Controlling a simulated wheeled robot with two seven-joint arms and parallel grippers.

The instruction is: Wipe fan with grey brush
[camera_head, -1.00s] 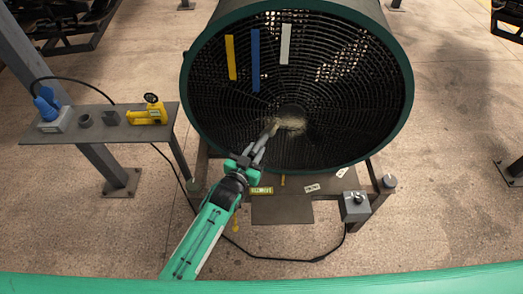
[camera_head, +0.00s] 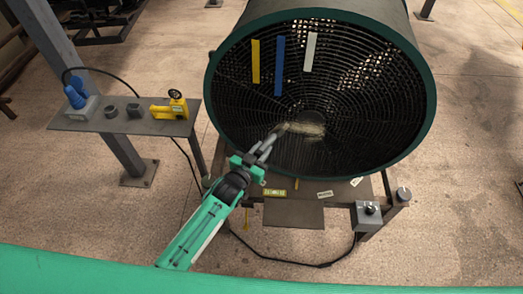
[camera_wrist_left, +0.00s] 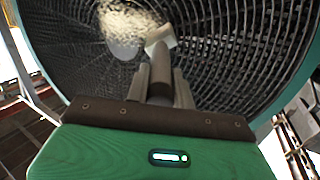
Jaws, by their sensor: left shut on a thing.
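The fan (camera_head: 350,150) is a large dark green drum with a black round grille facing me. A pale dusty patch (camera_head: 312,129) lies at the grille's hub and shows in the left wrist view (camera_wrist_left: 128,30). My left gripper (camera_head: 268,148) is shut on the grey brush (camera_head: 280,130), in front of the hub. In the left wrist view the brush's grey handle (camera_wrist_left: 161,72) sits between the fingers and its pale head (camera_wrist_left: 160,38) is at the grille, beside the patch. I cannot tell if it touches. My right gripper is not in view.
Yellow, blue and white strips (camera_head: 280,66) hang on the upper grille. A shelf (camera_head: 70,122) at left holds a blue plug (camera_head: 78,97), grey cups and a yellow tool (camera_head: 170,108). A grey control box (camera_head: 367,215) and cable (camera_head: 290,262) are below the fan.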

